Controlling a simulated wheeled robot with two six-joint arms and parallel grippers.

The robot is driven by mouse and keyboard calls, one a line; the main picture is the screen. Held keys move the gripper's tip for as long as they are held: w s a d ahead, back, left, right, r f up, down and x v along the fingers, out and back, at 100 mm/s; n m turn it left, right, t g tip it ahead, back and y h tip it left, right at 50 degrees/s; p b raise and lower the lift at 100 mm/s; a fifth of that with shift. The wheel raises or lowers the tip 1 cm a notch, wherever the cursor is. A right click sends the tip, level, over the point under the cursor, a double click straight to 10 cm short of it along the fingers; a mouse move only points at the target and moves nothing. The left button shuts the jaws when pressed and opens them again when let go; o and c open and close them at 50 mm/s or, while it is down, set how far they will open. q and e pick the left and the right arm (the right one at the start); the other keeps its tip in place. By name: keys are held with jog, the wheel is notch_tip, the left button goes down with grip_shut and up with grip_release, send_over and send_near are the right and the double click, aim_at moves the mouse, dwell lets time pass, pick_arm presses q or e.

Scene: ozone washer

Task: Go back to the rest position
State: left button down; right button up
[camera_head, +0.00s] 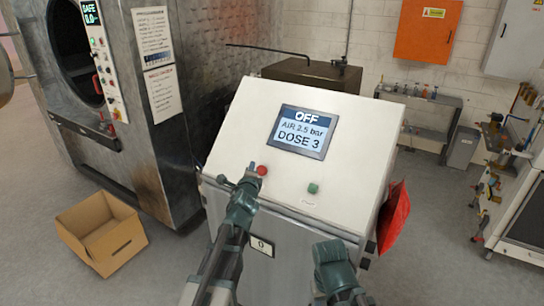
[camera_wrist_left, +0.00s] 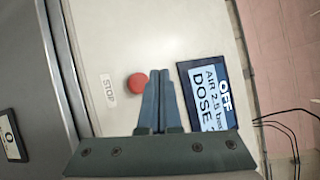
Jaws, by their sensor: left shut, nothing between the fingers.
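My left gripper (camera_head: 250,175) is shut and empty, just in front of the sloped white panel (camera_head: 240,125) of the control cabinet. Its closed fingers also show in the left wrist view (camera_wrist_left: 162,85), beside the red button (camera_wrist_left: 137,83) marked STOP. The red button (camera_head: 262,170) sits right of the fingertips in the head view; I cannot tell if they touch it. The screen (camera_head: 303,132) reads OFF, AIR 2.5 bar, DOSE 3. A green button (camera_head: 313,188) is further right. My right arm (camera_head: 335,270) shows at the bottom; its fingers cannot be made out.
An open cardboard box (camera_head: 100,235) lies on the floor at left, by the large steel washer (camera_head: 180,150). A red folder-like object (camera_head: 394,215) hangs on the cabinet's right side. A shelf (camera_head: 425,115) with bottles stands behind. Grey floor (camera_head: 430,250) is free at right.

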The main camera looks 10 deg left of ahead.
pick_arm(q)
jog(key=s+d+f+n+g, duration=0.5)
jog(key=s+f, duration=0.2)
jog(key=s, duration=0.1)
jog(key=s+d+f+n+g, duration=0.4)
jog(key=s+f+n, duration=0.1)
jog(key=s+f, duration=0.3)
jog(key=s+d+f+n+g, duration=0.2)
jog(key=s+d+g, duration=0.1)
jog(key=s, duration=0.6)
jog(key=s+d+f+n+g+h, duration=0.1)
jog(key=s+d+f+n+g, duration=0.1)
jog(key=s, duration=0.7)
jog(key=shift+d+n+g, duration=0.7)
jog(key=shift+d+g, duration=0.5)
